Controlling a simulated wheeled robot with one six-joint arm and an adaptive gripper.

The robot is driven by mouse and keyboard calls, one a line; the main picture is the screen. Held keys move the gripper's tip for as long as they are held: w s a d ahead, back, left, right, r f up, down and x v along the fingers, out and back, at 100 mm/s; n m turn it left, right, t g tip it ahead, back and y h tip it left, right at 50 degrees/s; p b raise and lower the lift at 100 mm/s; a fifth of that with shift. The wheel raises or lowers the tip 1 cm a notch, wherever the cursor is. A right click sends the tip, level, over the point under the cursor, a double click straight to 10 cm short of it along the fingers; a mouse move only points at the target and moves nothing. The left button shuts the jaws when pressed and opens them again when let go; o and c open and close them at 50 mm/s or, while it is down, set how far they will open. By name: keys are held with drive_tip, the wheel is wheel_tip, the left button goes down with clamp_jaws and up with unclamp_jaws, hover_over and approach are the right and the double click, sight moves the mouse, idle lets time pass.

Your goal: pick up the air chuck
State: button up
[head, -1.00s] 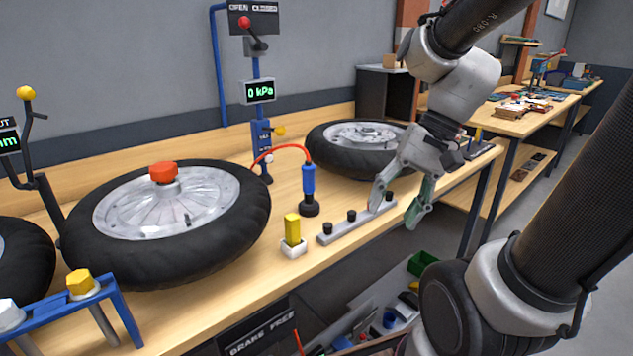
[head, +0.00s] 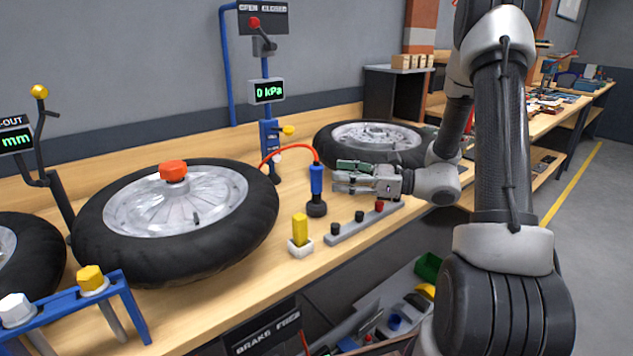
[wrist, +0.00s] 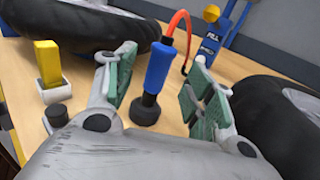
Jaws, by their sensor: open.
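The air chuck (head: 317,182) has a blue body with a black base and stands upright on the wooden bench. A red hose (head: 288,150) runs from its top to the blue post. My gripper (head: 338,177) is open and lies level just right of the air chuck in the head view. In the wrist view the air chuck (wrist: 159,68) shows ahead, in the gap between my open green-padded fingers (wrist: 160,85). It looks nearer the left finger. I cannot tell whether any finger touches it.
A wheel with a red cap (head: 115,235) lies to the left, and another wheel (head: 330,150) lies behind my gripper. A yellow block in a white holder (head: 300,230) and a grey bar with knobs (head: 345,234) stand in front. A blue post (head: 268,140) carries a gauge.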

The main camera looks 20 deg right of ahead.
sight(316, 174)
drive_tip(key=x, duration=0.7)
drive_tip(key=shift+w+a+f, duration=0.1)
drive_tip(key=shift+w+f, duration=0.1)
drive_tip(key=shift+f, duration=0.1)
drive_tip(key=c, duration=1.1)
